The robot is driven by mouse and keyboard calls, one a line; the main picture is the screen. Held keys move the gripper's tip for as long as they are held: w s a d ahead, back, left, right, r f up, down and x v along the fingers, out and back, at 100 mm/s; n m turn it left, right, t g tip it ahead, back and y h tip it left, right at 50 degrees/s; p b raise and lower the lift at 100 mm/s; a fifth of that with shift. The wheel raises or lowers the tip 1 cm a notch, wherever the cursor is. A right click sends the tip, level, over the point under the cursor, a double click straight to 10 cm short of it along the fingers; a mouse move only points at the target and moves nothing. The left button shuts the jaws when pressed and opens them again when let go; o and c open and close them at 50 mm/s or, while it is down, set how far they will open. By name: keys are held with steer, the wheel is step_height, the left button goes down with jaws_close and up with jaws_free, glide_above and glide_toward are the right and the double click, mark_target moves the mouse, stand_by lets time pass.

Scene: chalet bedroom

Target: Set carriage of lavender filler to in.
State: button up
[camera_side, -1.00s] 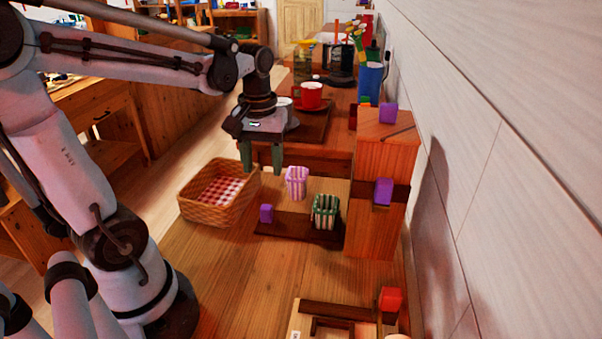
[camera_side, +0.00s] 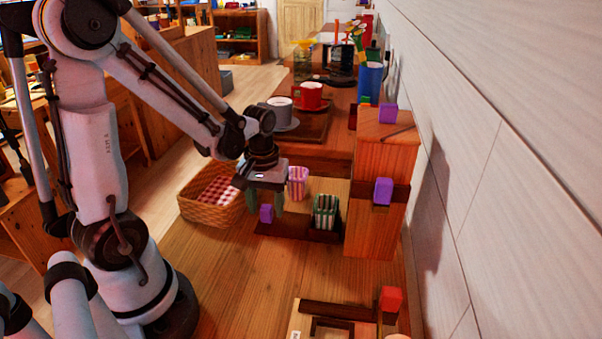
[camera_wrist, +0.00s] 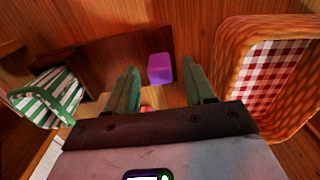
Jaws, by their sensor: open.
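The lavender filler (camera_side: 375,225) is a tall wooden box with a purple block on top (camera_side: 388,113) and another purple block on its front (camera_side: 383,191). A low dark carriage (camera_side: 290,228) lies at its foot, with a purple knob (camera_side: 266,213) at its left end. A green-and-white striped cup (camera_side: 326,211) stands at the carriage, near the filler. My gripper (camera_side: 264,204) is open and points down at the knob. In the wrist view the knob (camera_wrist: 160,68) shows between the fingers, a little beyond their tips; I cannot tell whether they touch it.
A wicker basket (camera_side: 190,212) with checked lining stands close left of my gripper. A pink striped cup (camera_side: 298,182) stands just behind it. Mugs (camera_side: 308,96) stand on a tray further back. A red-knobbed wooden device (camera_side: 340,311) is in front. The front-left tabletop is clear.

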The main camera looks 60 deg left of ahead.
steer(key=shift+f, duration=0.55)
jaws_close()
